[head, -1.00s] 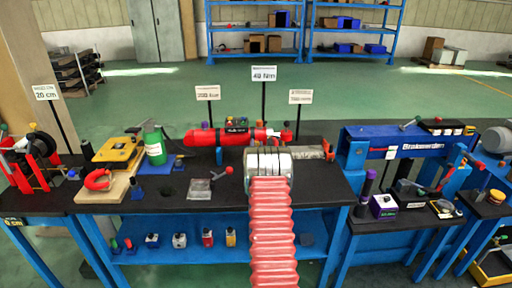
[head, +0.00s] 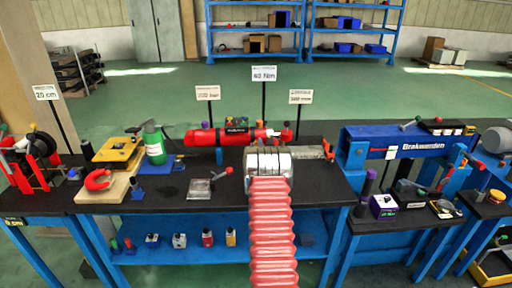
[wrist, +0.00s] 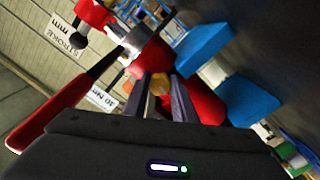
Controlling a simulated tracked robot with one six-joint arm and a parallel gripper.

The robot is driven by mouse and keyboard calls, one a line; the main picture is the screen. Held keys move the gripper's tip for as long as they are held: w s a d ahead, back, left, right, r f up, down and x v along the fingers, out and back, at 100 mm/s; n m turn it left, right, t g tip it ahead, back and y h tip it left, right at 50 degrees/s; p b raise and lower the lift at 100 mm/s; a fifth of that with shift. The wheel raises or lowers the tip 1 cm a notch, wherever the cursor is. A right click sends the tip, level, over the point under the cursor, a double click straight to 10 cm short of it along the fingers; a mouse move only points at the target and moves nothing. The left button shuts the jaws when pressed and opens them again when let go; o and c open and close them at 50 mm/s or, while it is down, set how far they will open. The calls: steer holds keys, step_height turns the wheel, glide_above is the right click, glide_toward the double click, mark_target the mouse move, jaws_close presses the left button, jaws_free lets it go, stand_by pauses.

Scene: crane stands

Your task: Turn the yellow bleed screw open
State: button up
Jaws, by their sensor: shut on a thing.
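The yellow bleed screw (wrist: 158,87) shows in the wrist view between the two grey fingers of my gripper (wrist: 164,92). The fingers are shut on it. It sits against the red cylinder (wrist: 203,100); the fingers hide most of the screw. In the head view the red cylinder (head: 212,137) lies across the back of the black bench top.
A black lever with a red grip (wrist: 60,107) runs close to the left of my gripper in the wrist view. Blue blocks (wrist: 250,99) stand to the right. Sign posts (head: 264,74) rise behind the cylinder. A green bottle (head: 154,146) stands to its left.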

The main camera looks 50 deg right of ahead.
steer(key=n, duration=0.5)
steer(key=shift+r, duration=0.1)
steer(key=shift+w, duration=0.1)
stand_by(0.4)
steer(key=o, duration=1)
steer(key=shift+o, duration=0.2)
steer(key=shift+f, duration=0.2)
